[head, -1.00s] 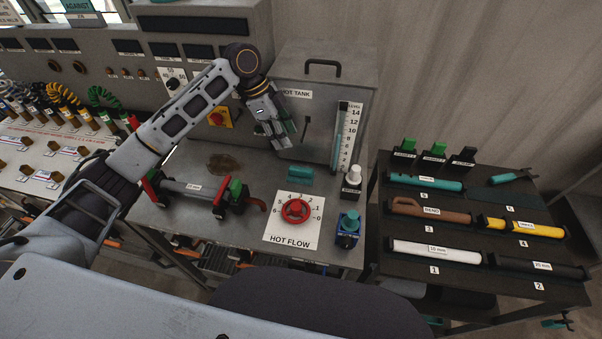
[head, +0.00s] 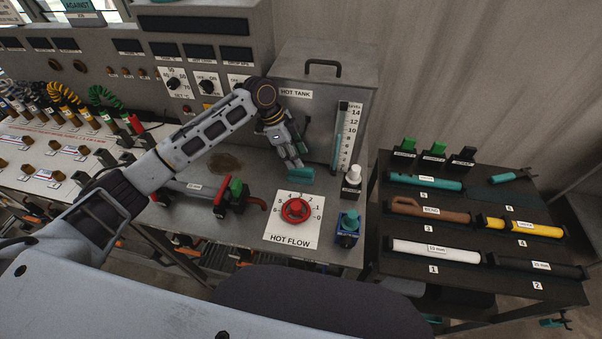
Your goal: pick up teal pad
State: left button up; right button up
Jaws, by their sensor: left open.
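The teal pad (head: 301,176) is a small block lying on the grey metal bench in front of the hot tank. My left gripper (head: 295,164) is open and points down, with its fingertips just above and behind the pad's left end. I cannot tell whether a fingertip touches the pad. The pad's far left part is partly hidden by the fingers. My right gripper is not in view.
The hot tank (head: 322,95) with its level gauge stands behind the pad. A red valve wheel (head: 295,209), a white-capped bottle (head: 352,178) and a blue device (head: 347,228) are close by. A dark rack (head: 450,275) of labelled tubes stands at right.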

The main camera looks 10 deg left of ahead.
aim_at(301, 172)
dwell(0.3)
pick_arm(q)
jog(key=shift+p+x, duration=0.45)
jog(key=shift+x, duration=2.2)
jog(key=shift+s+a+f, duration=0.1)
jog(key=shift+s+a, duration=0.05)
jog(key=shift+a, duration=0.05)
grip_shut()
